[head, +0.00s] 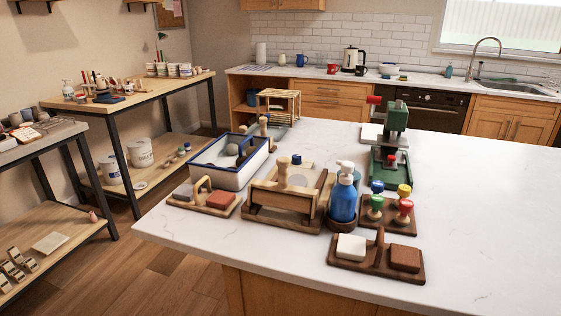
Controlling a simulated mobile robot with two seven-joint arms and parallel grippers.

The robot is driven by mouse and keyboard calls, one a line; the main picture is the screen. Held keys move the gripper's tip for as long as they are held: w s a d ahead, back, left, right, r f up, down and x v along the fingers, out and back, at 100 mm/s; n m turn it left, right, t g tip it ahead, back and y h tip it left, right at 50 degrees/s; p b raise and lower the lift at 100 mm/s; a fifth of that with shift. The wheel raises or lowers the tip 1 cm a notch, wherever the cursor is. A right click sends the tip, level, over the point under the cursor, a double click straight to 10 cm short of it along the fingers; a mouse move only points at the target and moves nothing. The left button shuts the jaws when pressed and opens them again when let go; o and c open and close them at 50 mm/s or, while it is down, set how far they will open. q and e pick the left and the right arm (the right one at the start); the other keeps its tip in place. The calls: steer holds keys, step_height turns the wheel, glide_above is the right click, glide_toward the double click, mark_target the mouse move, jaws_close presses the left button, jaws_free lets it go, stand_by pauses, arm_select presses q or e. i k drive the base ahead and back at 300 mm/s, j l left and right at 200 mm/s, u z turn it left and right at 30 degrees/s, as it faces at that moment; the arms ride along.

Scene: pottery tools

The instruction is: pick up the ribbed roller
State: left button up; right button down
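I cannot single out a ribbed roller with certainty; ribs are too small to make out at this distance. Small pale wooden tools (16,268) lie on the lower shelf at the far left, their shape unclear. A wooden piece with a pale knob (263,121) stands behind the blue-rimmed tub on the white island, partly hidden. Neither of my grippers is in view.
The white island (480,220) holds the blue-rimmed tub (205,178), a wooden box (284,200), a blue pump bottle (343,200), coloured-knob stamps (403,210), a green press (396,118) and block trays (405,258). Its right side is clear. Workbenches (190,84) stand left.

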mark_target(263, 120)
steer(key=u, duration=1.5)
steer(key=i+j+u, duration=0.1)
steer(key=i+u, duration=0.55)
steer(key=i, duration=0.2)
steer(key=i+j, duration=0.1)
steer(key=i, duration=1)
steer(key=i+l+z, duration=0.1)
steer(key=i+z, duration=1.6)
steer(key=i+j+z, duration=0.1)
steer(key=i+z, duration=0.3)
steer(key=i, duration=0.75)
